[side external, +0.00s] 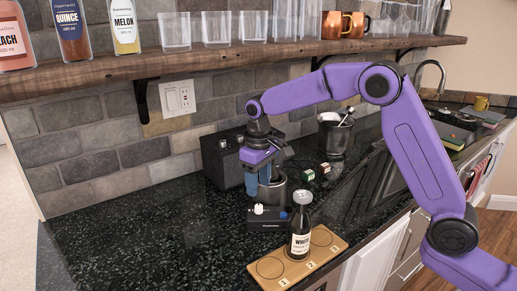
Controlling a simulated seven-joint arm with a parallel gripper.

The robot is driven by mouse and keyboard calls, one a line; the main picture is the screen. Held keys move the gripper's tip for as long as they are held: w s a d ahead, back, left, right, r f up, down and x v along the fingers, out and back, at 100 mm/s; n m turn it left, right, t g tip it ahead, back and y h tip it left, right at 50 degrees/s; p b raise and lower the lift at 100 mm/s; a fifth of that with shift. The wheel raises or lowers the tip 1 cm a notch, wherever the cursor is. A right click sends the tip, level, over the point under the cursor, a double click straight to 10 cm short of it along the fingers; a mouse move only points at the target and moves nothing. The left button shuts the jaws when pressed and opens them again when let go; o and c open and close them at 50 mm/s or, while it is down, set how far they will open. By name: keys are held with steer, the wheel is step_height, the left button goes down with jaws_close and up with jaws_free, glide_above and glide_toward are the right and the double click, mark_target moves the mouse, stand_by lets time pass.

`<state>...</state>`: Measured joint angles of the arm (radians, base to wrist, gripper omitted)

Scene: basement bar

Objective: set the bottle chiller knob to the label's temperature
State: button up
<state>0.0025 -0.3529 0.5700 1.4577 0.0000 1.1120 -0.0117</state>
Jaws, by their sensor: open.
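The bottle chiller (266,222) is a small dark box with a white knob (258,209) on its left and a blue button (283,216) on its right. A dark metallic cylinder (277,190) stands at its back. A dark bottle (300,235) with a white label stands upright on a wooden board in front; "WHITE" seems to show on the label, but the small print is too small to read. My gripper (258,184) points down, open, with blue fingers above and behind the knob, partly in front of the cylinder. The knob's setting cannot be read.
The wooden board (270,268) has numbered circles at the counter's front edge. A black speaker-like box (220,160) stands behind left, two small cubes (316,171) and a metal bucket (335,135) behind right. A shelf (200,64) with glasses hangs above. The left counter is clear.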

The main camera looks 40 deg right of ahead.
step_height(320, 180, up, 10)
steer(key=shift+r, duration=0.25)
stand_by(0.5)
steer(key=s+f+n, duration=0.1)
steer(key=s+n, duration=0.3)
steer(key=s, duration=1.4)
steer(key=s+d+f+n, duration=0.2)
steer(key=s+d+f, duration=0.2)
steer(key=s, duration=0.5)
steer(key=s+d+f+n, duration=0.2)
steer(key=s+d+f, duration=0.2)
steer(key=s, duration=0.6)
steer(key=shift+s+d, duration=0.3)
steer(key=shift+d, duration=0.45)
